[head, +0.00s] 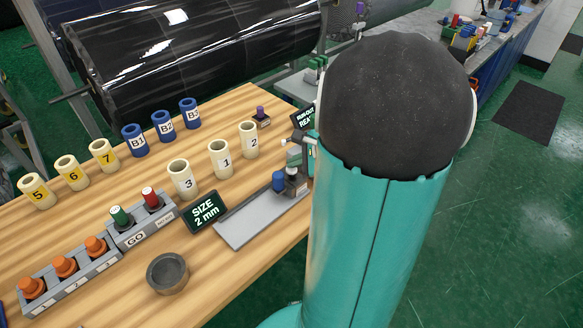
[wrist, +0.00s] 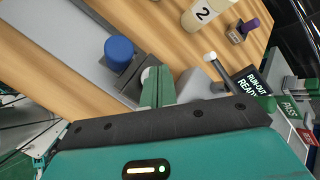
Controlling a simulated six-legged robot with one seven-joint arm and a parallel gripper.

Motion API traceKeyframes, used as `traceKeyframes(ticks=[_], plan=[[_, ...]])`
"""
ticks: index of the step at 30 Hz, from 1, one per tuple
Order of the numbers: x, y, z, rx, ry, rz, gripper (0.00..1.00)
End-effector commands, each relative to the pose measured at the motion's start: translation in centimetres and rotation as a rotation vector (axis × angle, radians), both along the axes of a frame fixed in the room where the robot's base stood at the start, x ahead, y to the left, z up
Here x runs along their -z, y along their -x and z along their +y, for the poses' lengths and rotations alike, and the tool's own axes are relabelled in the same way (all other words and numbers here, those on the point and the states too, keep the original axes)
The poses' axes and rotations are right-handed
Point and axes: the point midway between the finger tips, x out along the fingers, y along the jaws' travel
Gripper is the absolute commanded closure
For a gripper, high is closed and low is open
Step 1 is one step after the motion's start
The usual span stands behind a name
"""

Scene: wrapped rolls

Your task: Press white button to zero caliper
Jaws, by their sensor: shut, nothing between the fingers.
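The caliper (head: 255,222) is a long grey tray-like gauge on the wooden bench, with dark blocks at its far right end. A blue knob (head: 278,183) stands on it; it also shows in the wrist view (wrist: 119,48). A white-capped post (wrist: 210,57) stands beyond my fingers in the wrist view. A pale round spot (wrist: 147,74) shows right at my fingertips, partly hidden; I cannot tell whether it is the white button. My gripper (wrist: 157,78) is shut and empty at the caliper's end, beside the blue knob. I cannot tell whether it touches anything.
A "SIZE 2 mm" display (head: 206,211) and numbered cream rollers, such as roller 1 (head: 220,160), stand close by. A dark cup (head: 168,273) and a control box (head: 141,229) lie left. A "RUN-OUT READY" sign (wrist: 252,87) stands near my gripper. Open bench lies between the cup and caliper.

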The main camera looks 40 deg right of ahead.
Motion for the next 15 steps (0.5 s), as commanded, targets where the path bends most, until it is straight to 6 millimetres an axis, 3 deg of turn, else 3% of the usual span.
traceKeyframes(ticks=[15], plan=[[0.61,0.01,0.02,0.0,-0.001,0.001,1.0]])
